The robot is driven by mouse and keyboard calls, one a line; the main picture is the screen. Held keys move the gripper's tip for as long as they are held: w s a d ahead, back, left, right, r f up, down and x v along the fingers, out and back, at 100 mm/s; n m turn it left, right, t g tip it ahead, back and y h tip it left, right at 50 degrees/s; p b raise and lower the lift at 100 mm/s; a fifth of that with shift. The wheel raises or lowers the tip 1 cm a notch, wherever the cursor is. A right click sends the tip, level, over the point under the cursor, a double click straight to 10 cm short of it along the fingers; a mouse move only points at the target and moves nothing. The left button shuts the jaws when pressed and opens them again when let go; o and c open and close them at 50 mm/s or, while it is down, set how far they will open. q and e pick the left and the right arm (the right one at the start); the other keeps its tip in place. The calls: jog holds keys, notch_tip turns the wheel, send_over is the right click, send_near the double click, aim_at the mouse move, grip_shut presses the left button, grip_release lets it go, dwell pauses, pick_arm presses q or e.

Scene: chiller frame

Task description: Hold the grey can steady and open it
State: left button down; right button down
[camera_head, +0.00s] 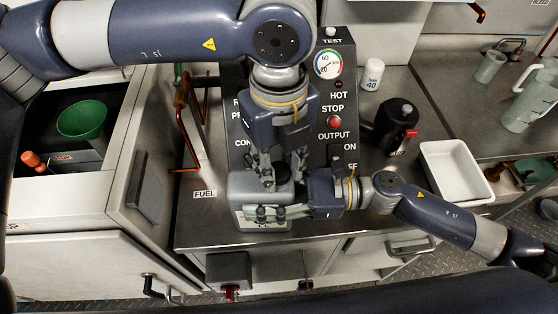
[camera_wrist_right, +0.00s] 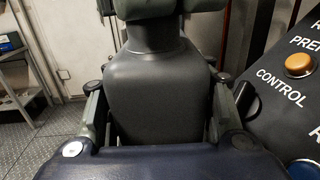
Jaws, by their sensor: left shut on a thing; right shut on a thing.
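The grey can (camera_head: 243,186) stands on the metal counter in front of the control panel. In the right wrist view its dark grey side (camera_wrist_right: 160,95) fills the space between the fingers. My right gripper (camera_head: 268,212) comes in from the right, low on the can, and is shut on its body. My left gripper (camera_head: 283,170) comes down from above and is shut on the dark round cap (camera_head: 284,174) on top of the can. The fingers and wrist hide part of the cap, and I cannot tell whether it is loose.
The sloped control panel (camera_head: 236,80) with a red stop button (camera_head: 334,122) stands close behind. A black container (camera_head: 397,120) and a white tray (camera_head: 452,168) are to the right. A copper pipe (camera_head: 184,110) rises at the left. An open drawer holds a green bowl (camera_head: 82,120).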

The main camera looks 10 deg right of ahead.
aim_at(279, 170)
pick_arm(q)
jog(key=shift+r, duration=0.1)
dwell(0.3)
jog(key=shift+r, duration=1)
jog(key=shift+r, duration=2.05)
pick_arm(e)
jog(key=c, duration=0.6)
grip_release()
jog(key=shift+c, duration=0.2)
